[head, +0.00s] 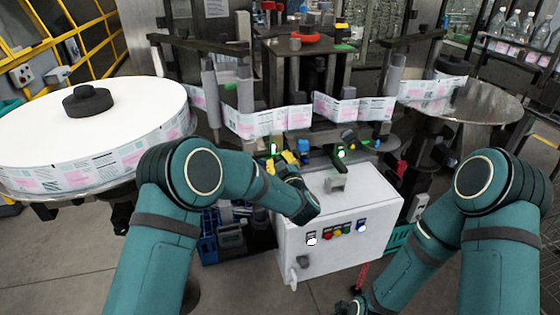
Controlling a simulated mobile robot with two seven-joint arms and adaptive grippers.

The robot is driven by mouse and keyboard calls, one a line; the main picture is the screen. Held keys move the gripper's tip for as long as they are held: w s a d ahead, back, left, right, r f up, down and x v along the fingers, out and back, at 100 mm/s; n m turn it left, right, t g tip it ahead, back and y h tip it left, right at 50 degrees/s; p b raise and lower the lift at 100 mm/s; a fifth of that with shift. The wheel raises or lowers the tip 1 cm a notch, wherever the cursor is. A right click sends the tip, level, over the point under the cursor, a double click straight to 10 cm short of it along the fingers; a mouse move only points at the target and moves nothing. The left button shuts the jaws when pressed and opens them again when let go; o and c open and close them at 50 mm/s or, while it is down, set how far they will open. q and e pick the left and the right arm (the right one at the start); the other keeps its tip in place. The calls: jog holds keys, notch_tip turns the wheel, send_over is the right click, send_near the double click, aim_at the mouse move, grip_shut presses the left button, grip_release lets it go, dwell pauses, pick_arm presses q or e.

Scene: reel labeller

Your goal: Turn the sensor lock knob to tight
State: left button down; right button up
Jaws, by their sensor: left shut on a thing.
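My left gripper (283,166) is at the middle of the labeller, just behind the top of the white control box, with my own wrist in front of it. It is shut on a small part there, beside small yellow pieces (289,157). I take this part to be the sensor lock knob, but its shape and marks are mostly hidden, so I cannot tell its angle. A sensor with a green light (341,153) is just to the right. My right gripper (350,307) is low at the bottom edge, partly cut off, away from the knob; its fingers are unclear.
The white control box (335,252) with coloured buttons stands below. A large label reel (115,120) lies at the left. The label web (265,122) runs across guide rollers to a round metal plate (470,103) at the right. A blue crate (208,238) is on the floor.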

pick_arm(q)
jog(key=shift+m, duration=0.8)
jog(key=shift+f, duration=0.1)
jog(key=c, duration=0.7)
grip_release()
jog(key=shift+c, duration=0.2)
jog(key=shift+s, duration=0.1)
jog(key=v, duration=1.2)
